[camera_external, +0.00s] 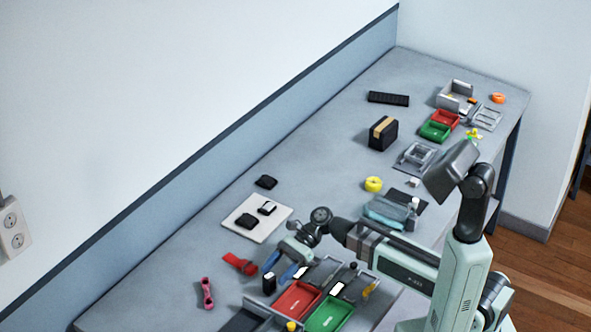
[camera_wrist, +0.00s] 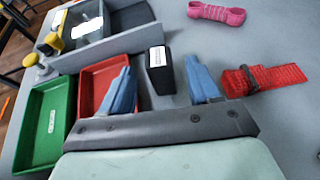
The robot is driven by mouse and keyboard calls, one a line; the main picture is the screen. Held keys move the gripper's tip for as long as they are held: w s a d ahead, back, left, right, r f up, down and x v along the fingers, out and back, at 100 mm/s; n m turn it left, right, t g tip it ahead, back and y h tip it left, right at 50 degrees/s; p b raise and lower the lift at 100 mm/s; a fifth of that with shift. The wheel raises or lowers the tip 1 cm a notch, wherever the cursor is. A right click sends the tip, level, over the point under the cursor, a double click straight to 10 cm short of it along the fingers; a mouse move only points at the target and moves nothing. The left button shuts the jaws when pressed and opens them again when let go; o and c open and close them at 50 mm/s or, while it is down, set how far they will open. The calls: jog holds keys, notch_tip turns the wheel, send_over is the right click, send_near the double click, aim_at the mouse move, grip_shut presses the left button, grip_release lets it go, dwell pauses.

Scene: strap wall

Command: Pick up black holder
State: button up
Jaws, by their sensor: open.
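A small upright black holder with a white label (camera_wrist: 158,72) shows between my two blue fingers in the wrist view. In the external view it is the black block (camera_external: 269,283) just below my fingertips. My gripper (camera_external: 279,268) is open, with one finger on each side of the holder in the wrist view (camera_wrist: 157,80). I see gaps between the holder and both fingers. I cannot tell how far down the fingers reach beside it.
A red tray (camera_external: 297,300) and a green tray (camera_external: 329,314) stand close beside the holder. A red strap (camera_external: 240,264) and a pink strap (camera_external: 207,293) lie on the grey table (camera_external: 160,290). A white board (camera_external: 244,229) carries small black items.

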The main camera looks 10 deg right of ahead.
aim_at(265, 282)
jog(key=shift+r+x, duration=0.15)
jog(key=shift+x, duration=1.15)
jog(key=shift+r+x, duration=0.2)
jog(key=shift+x, duration=1.1)
jog(key=shift+a, duration=0.1)
jog(key=shift+c, duration=0.3)
jog(key=c, duration=1.1)
